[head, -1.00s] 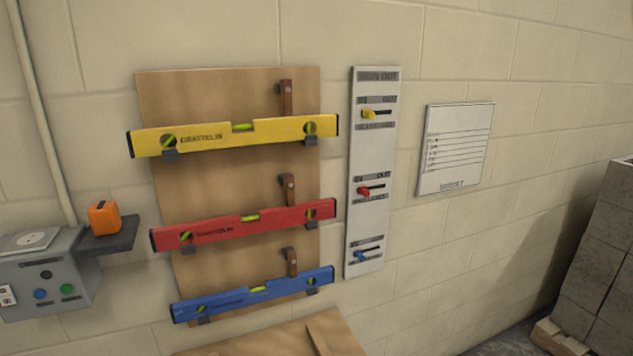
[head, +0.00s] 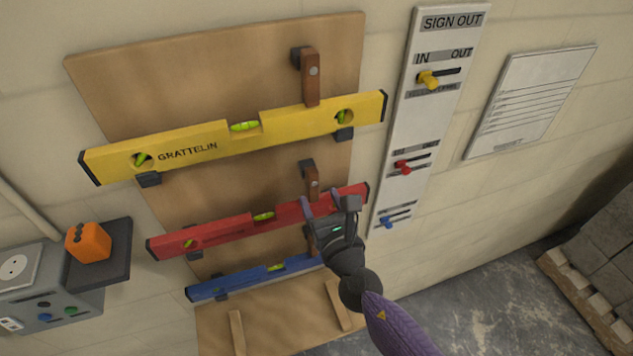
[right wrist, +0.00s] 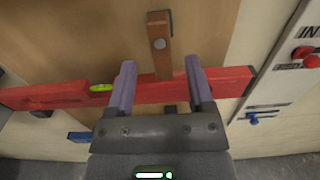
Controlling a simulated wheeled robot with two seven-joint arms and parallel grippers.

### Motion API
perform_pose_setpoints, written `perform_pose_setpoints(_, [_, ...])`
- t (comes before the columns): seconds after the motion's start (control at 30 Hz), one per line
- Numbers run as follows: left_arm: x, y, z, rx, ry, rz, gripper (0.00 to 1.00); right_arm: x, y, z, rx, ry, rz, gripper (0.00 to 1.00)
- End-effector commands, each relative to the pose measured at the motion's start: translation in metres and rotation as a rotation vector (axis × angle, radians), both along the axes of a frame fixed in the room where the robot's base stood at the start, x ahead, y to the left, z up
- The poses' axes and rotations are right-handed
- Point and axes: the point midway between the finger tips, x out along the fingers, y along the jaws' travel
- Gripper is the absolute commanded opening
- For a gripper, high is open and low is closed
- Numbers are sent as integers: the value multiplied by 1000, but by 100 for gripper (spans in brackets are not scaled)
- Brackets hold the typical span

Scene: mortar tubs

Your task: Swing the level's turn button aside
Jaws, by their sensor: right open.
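Three levels hang on a wooden board (head: 110,70): yellow (head: 280,125), red (head: 225,236) and blue (head: 240,283). The yellow level's brown turn button (head: 310,90) points down over its top edge. The red level's turn button (head: 312,180) also points down; in the right wrist view this button (right wrist: 161,50) overlaps the red level (right wrist: 230,85). My right gripper (head: 328,203) is open in front of the red level. In the right wrist view its fingertips (right wrist: 157,66) lie either side of the button, with gaps. My gripper mostly hides the blue level's button. My left gripper is out of view.
A sign-out board (head: 440,50) with yellow, red and blue sliders is right of the levels, beside a paper sheet (head: 530,100). An orange item (head: 88,242) sits on a dark shelf (head: 118,260) above a grey control box (head: 75,305). Grey blocks (head: 600,230) are stacked at right.

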Motion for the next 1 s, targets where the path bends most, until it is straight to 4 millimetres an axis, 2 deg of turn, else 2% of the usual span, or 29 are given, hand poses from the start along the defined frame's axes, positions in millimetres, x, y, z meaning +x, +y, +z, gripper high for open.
perform_pose_setpoints(0.1, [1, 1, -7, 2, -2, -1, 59, 20, 7, -2, -1, -1, -1, 68])
perform_pose_setpoints(0.2, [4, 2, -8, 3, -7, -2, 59, 30, 9, -2, 1, 1, -1, 68])
perform_pose_setpoints(0.53, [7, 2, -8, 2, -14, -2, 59, 34, 11, -1, 2, 3, -1, 66])
perform_pose_setpoints(0.83, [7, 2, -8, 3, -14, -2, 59, 34, 11, -1, 2, 3, -1, 2])
perform_pose_setpoints(1.0, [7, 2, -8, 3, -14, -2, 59, 34, 11, -1, 2, 3, -1, 0])
